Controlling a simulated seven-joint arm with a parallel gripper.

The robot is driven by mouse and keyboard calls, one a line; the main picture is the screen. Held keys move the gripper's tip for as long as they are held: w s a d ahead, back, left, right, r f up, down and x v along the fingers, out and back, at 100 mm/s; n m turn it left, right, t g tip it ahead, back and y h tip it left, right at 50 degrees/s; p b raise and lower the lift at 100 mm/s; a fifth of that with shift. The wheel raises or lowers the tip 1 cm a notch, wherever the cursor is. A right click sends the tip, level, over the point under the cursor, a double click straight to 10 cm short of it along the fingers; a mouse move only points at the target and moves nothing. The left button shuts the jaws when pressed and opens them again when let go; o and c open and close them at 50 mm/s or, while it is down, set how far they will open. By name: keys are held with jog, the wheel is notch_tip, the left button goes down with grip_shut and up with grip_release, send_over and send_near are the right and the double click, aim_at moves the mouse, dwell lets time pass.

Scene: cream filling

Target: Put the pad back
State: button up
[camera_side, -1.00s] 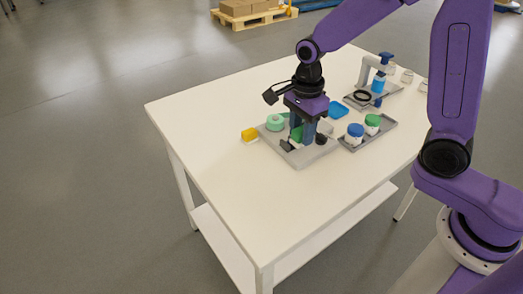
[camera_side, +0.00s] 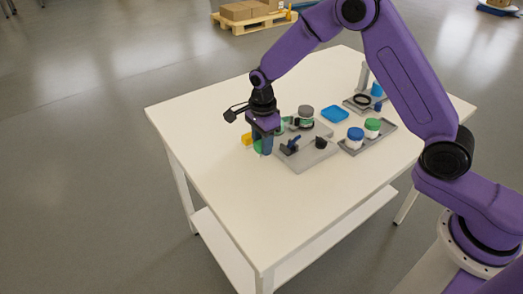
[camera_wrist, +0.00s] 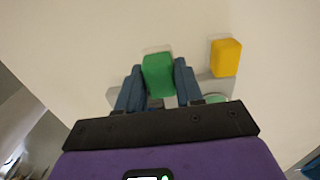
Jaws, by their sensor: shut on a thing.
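My gripper (camera_side: 264,145) is shut on a green pad, a rounded block that shows between the blue fingers in the wrist view (camera_wrist: 158,75). In the side view the green pad (camera_side: 257,147) is partly hidden by the fingers. It is over the white table beside the left edge of the grey tray (camera_side: 312,157). I cannot tell whether the pad touches the table. A yellow block (camera_side: 247,138) lies close by on the table; it also shows right of the green pad in the wrist view (camera_wrist: 226,57).
The tray holds a grey-lidded jar (camera_side: 306,113), a small blue part (camera_side: 293,143) and a black knob (camera_side: 321,142). A blue pad (camera_side: 335,114) lies behind. Blue-lidded (camera_side: 355,133) and green-lidded (camera_side: 372,125) jars stand right. The table's front is clear.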

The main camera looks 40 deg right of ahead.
jog(key=shift+w+f, duration=0.15)
jog(key=shift+f, duration=1.55)
jog(key=shift+f, duration=0.1)
jog(key=o, duration=0.9)
